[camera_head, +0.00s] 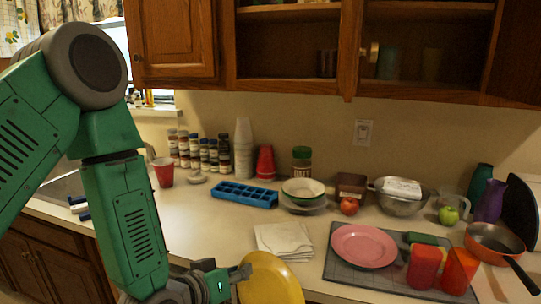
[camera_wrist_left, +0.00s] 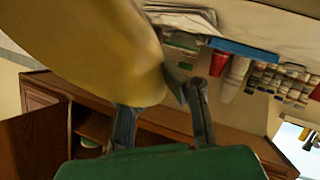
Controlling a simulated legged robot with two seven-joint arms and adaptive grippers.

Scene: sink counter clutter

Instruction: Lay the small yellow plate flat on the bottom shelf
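The small yellow plate (camera_head: 272,280) is at the bottom of the head view, tilted up in front of the counter. My left gripper (camera_head: 240,273) is at its left edge and appears shut on the rim. In the left wrist view the yellow plate (camera_wrist_left: 95,45) fills the upper left, with its edge between the two fingers (camera_wrist_left: 160,98). The bottom shelf (camera_head: 285,83) of the wooden wall cabinet is above the counter, with dark cups at its right. My right gripper is not in view.
A pink plate (camera_head: 364,246) lies on a grey mat with red and orange cups. White napkins (camera_head: 284,241), a blue ice tray (camera_head: 245,194), stacked bowls (camera_head: 303,190) and spice jars (camera_head: 205,155) stand on the counter. A cabinet door (camera_head: 176,40) is left of the shelf opening.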

